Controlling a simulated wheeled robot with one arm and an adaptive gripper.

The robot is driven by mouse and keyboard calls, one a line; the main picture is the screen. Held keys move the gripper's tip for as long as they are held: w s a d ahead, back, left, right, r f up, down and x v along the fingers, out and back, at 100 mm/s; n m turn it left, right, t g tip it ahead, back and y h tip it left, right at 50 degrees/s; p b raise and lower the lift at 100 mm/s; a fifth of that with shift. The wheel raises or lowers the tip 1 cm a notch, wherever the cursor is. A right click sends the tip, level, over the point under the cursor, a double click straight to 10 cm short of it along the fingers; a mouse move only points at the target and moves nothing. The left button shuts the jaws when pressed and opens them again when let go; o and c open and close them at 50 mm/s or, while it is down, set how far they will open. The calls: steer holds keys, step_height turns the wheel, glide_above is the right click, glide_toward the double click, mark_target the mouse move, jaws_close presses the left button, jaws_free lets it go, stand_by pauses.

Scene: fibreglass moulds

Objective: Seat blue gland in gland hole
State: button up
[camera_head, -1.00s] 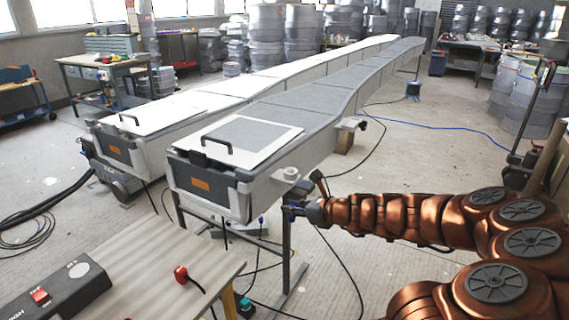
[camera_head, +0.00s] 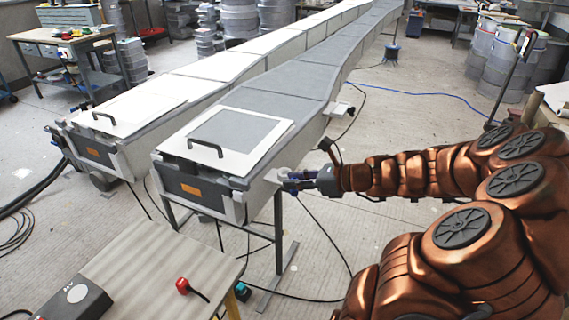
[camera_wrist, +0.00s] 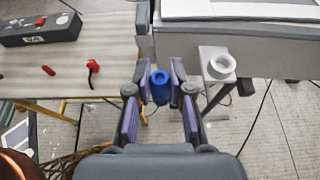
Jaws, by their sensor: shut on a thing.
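The blue gland (camera_wrist: 160,87) is a short blue cylinder held upright between the purple pads of my gripper (camera_wrist: 160,83) in the wrist view. A white collar with a round opening (camera_wrist: 221,66), which looks like the gland hole, stands on a grey bracket to the right of the gland, apart from it. In the head view my gripper (camera_head: 298,181) is beside the front right corner of the grey mould (camera_head: 246,146), close to the white collar (camera_head: 283,173). The gland is too small there to make out clearly.
A second, white-topped mould (camera_head: 130,110) lies parallel on the left. Cables hang below the bracket. Open floor (camera_head: 400,240) lies right of the mould.

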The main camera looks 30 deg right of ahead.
steer(key=w+d+p, duration=0.1)
steer(key=w, duration=0.3)
steer(key=w+d+f+p, duration=0.1)
steer(key=w+d, duration=0.1)
steer(key=w, duration=0.2)
steer(key=w+d+p, duration=0.1)
steer(key=w+d, duration=0.1)
steer(key=w, duration=0.2)
steer(key=shift+w+f, duration=0.1)
steer(key=shift+f, duration=0.05)
steer(key=shift+f+p, duration=0.6)
steer(key=shift+f, duration=1.15)
steer(key=shift+f, duration=0.15)
steer(key=o, duration=0.8)
steer(key=shift+d, duration=0.1)
steer(key=shift+o, duration=0.2)
steer(key=shift+r, duration=0.2)
